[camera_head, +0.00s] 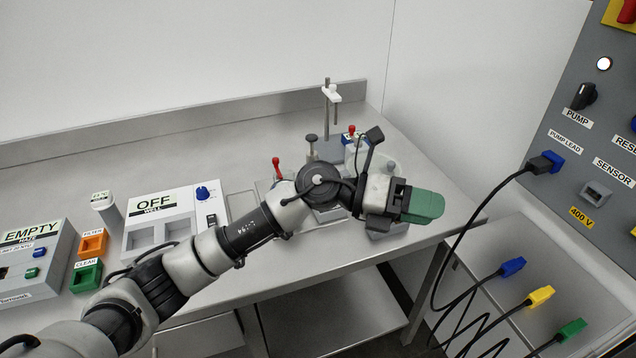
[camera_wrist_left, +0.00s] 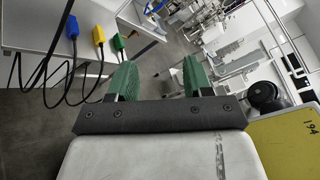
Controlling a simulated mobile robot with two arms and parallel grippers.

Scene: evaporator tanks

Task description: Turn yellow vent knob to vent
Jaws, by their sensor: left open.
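I cannot make out a yellow vent knob in either view; my left arm hides part of the apparatus on the bench. My left gripper (camera_head: 421,206) has green fingers and points right, over the right end of the bench. In the left wrist view the left gripper (camera_wrist_left: 158,80) has its two green fingers apart with nothing between them. Around the arm stand small fittings with red handles (camera_head: 276,166), a dark knob on a stem (camera_head: 311,140) and a metal post with a white clamp (camera_head: 332,93). My right gripper is not in view.
The steel bench (camera_head: 250,130) has free room at the back. An OFF box (camera_head: 165,218), an EMPTY box (camera_head: 32,262) and orange (camera_head: 93,243) and green (camera_head: 86,275) blocks stand at left.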

